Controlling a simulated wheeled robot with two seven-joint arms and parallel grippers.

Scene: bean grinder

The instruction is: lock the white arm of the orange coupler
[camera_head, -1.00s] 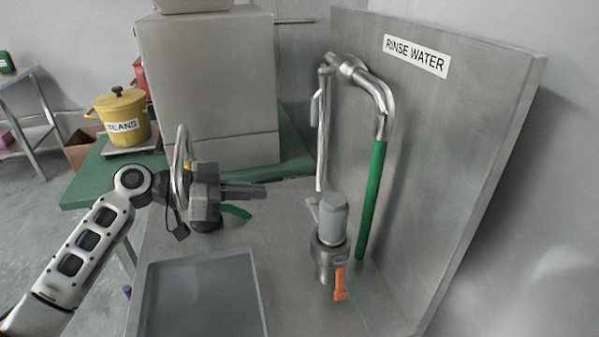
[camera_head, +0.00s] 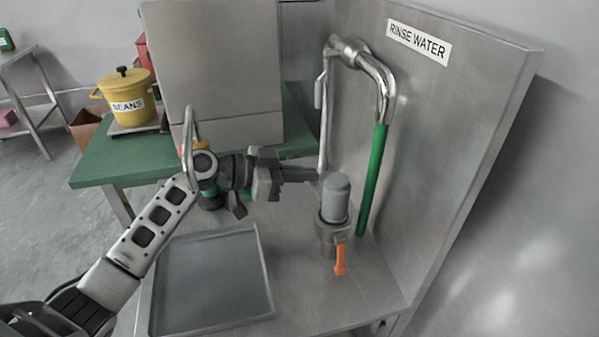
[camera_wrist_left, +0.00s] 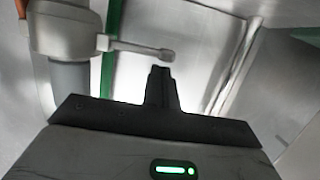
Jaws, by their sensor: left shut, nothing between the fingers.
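The coupler (camera_head: 332,230) is a metal collar under a grey cylinder (camera_head: 336,199), with an orange lever (camera_head: 341,260) hanging at its front. In the left wrist view the coupler (camera_wrist_left: 68,35) is at upper left, with a patch of orange at the corner. Its pale arm (camera_wrist_left: 140,48) sticks out sideways toward my fingertips. In the head view I cannot make this arm out now. My left gripper (camera_head: 318,174) is shut and empty, just left of the grey cylinder's top. In the wrist view its fingertips (camera_wrist_left: 160,72) are close to the arm's end; contact is unclear.
A green hose (camera_head: 372,180) hangs from a bent metal pipe behind the coupler, against the steel "RINSE WATER" panel (camera_head: 450,110). A grey tray (camera_head: 262,245) lies on the steel counter at front left.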

